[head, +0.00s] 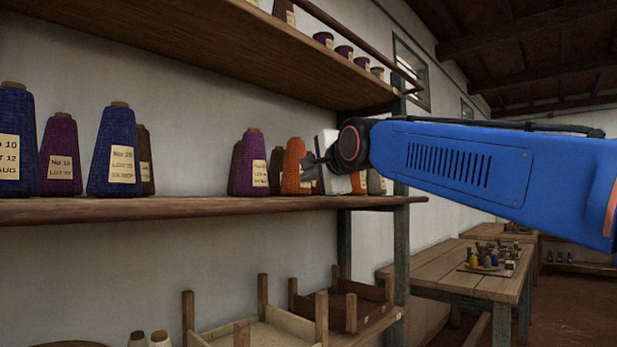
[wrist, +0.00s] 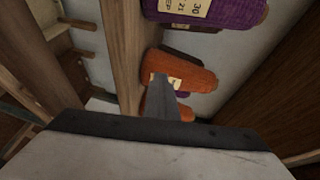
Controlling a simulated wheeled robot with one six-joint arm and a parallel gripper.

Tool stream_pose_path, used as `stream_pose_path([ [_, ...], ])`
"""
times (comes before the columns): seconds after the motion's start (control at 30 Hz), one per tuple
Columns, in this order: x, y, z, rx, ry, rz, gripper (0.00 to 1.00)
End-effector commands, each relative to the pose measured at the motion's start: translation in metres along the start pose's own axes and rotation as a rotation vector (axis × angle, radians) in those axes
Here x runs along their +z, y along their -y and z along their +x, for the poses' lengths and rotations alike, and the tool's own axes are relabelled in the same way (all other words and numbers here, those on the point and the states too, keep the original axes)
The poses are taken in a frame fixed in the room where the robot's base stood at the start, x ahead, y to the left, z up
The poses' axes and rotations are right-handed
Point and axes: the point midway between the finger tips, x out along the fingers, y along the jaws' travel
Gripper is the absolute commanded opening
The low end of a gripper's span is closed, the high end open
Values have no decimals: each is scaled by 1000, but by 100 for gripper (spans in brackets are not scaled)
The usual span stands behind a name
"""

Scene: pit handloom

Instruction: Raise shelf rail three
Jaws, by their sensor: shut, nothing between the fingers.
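A thin dark rail (head: 352,38) runs along the front of the upper shelf (head: 200,45), above its edge. I cannot tell from any marking whether it is rail three. The middle shelf (head: 150,208) shows a plain wooden front edge with no separate rail that I can make out. My gripper (head: 312,165) is shut and empty, at the right part of the middle shelf, by an orange yarn cone (head: 292,168). In the wrist view the shut fingers (wrist: 162,82) overlap the orange cone (wrist: 185,66); I cannot tell whether they touch it. The upper rail is not visible there.
Purple (head: 250,165) and blue (head: 113,150) labelled cones stand along the middle shelf. More cones (head: 344,52) stand behind the upper rail. Wooden crates (head: 263,330) sit below. A dark upright post (head: 401,240) is at the shelf's right end. A table (head: 460,275) stands farther back.

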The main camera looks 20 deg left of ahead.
Motion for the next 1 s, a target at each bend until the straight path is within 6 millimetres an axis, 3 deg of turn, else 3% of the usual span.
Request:
stream_pose_path([
  [0.8, 0, 0, 0, 0, 0, 0, 1],
  [0.93, 0, 0, 0, 0, 0, 0, 32],
  [1.0, 0, 0, 0, 0, 0, 0, 36],
])
